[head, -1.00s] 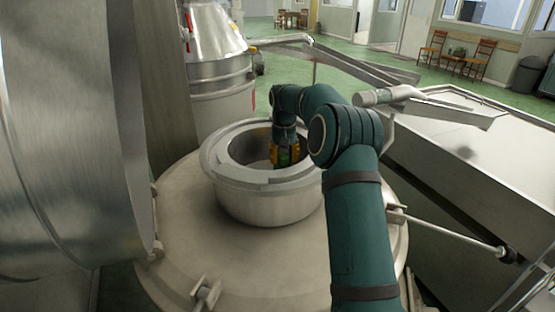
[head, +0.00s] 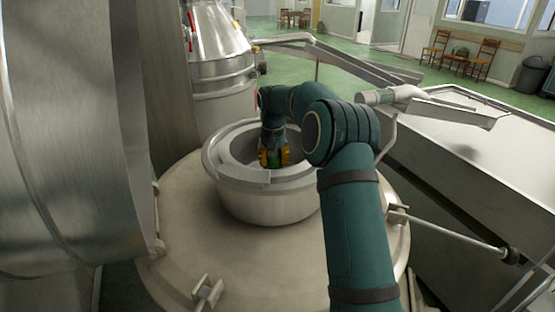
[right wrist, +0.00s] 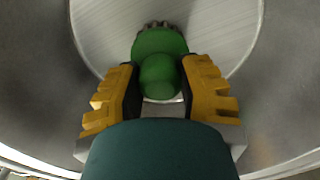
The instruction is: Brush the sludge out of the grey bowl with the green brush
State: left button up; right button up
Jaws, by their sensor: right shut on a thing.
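The grey bowl (head: 262,207) is a wide metal bowl with a thick rim, upright on a round metal lid. My right gripper (head: 274,160) reaches down inside it, with yellow fingers. It is shut on the green brush (head: 273,156). The right wrist view shows the brush (right wrist: 160,65) between both fingers, its dark bristles against or just above the bowl's pale floor (right wrist: 225,30). The near rim hides the bristle end in the head view. I cannot make out sludge clearly; only a faint brownish tint shows on the bowl wall in the right wrist view. My left gripper is out of view.
The round metal lid (head: 190,250) has clamps at its edge. A large metal cylinder (head: 65,140) stands close on the left, a metal vessel (head: 222,75) behind the bowl. A long metal trough (head: 500,165) lies to the right.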

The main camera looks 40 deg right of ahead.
jog(key=shift+w+a, duration=0.2)
jog(key=shift+a, duration=0.5)
jog(key=shift+w+a, duration=0.15)
jog(key=shift+a, duration=0.55)
jog(key=shift+w+a+f, duration=0.1)
jog(key=shift+w+a, duration=0.05)
jog(key=shift+a, duration=0.65)
jog(key=shift+w+a, duration=0.15)
jog(key=shift+a, duration=0.65)
jog(key=shift+w+r, duration=0.15)
jog(key=shift+r, duration=2.9)
jog(key=shift+r, duration=0.15)
jog(key=shift+r, duration=1.35)
